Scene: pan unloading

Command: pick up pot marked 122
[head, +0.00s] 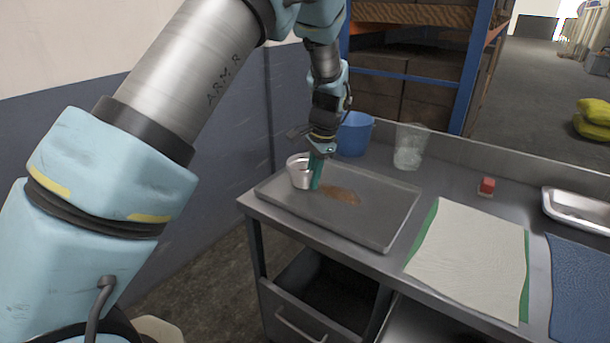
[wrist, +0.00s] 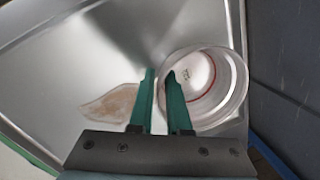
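In the wrist view the pot (wrist: 228,82) is seen from above, with a red ring and a small dark mark inside, too small to read. My gripper (head: 316,172) points down at the pot's right side in the head view. In the wrist view its two teal fingers (wrist: 160,76) have a narrow gap between them. The left finger is outside the pot and the right finger overlaps the near rim, seemingly straddling the wall. Contact cannot be told.
A brown patch (head: 340,195) lies on the tray beside the pot. A blue bucket (head: 354,134) and a clear container (head: 410,147) stand behind. A pale cloth (head: 470,255), a red block (head: 487,186) and a metal pan (head: 580,209) are to the right. A wall borders the left.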

